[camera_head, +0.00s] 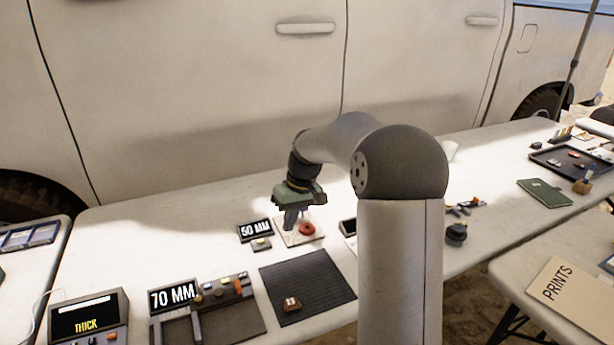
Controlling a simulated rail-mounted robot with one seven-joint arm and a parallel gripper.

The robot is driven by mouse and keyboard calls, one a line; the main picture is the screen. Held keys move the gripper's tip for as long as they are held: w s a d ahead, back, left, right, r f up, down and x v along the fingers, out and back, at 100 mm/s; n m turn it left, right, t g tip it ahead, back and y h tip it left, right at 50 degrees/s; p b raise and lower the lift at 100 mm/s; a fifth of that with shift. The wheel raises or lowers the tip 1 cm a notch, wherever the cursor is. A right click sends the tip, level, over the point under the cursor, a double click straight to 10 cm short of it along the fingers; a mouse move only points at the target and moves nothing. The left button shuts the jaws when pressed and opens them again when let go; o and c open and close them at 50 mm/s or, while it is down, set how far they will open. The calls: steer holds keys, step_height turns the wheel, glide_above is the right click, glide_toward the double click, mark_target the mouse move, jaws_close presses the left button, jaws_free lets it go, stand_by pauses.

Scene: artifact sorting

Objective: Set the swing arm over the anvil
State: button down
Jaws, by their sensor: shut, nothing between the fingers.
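My gripper (291,222) points down with its fingers together, over or in front of a pale pad with a red ring-shaped part (306,228) on it. I cannot tell whether the fingertips touch anything there. No swing arm or anvil can be made out for certain. A grey angular frame (176,325) sits by a dark tray at the lower left, beside a display reading "70 MM" (172,298). A small display reading "50 MM" (255,230) stands left of my gripper. My own arm hides part of the table to the right.
A dark ribbed mat (322,272) bears a small brown piece (291,304). A box display reading "THICK" (88,317) stands at the lower left. A green book (544,193) and a black tray (563,172) lie far right. A white vehicle (200,100) stands behind the table.

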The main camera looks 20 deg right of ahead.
steer(key=w+d+r+t+y+p, duration=0.25)
steer(key=w+d, duration=0.35)
steer(key=d, duration=0.5)
steer(key=w+d+r+t+y+p, duration=0.1)
steer(key=w+d+p, duration=0.35)
steer(key=d, duration=0.55)
steer(key=a+r+p+x, duration=0.1)
steer(key=a+p+x, duration=0.1)
steer(key=x, duration=0.9)
steer(key=shift+a+m+p, duration=0.3)
steer(key=shift+a+p, duration=0.1)
steer(key=shift+f, duration=0.1)
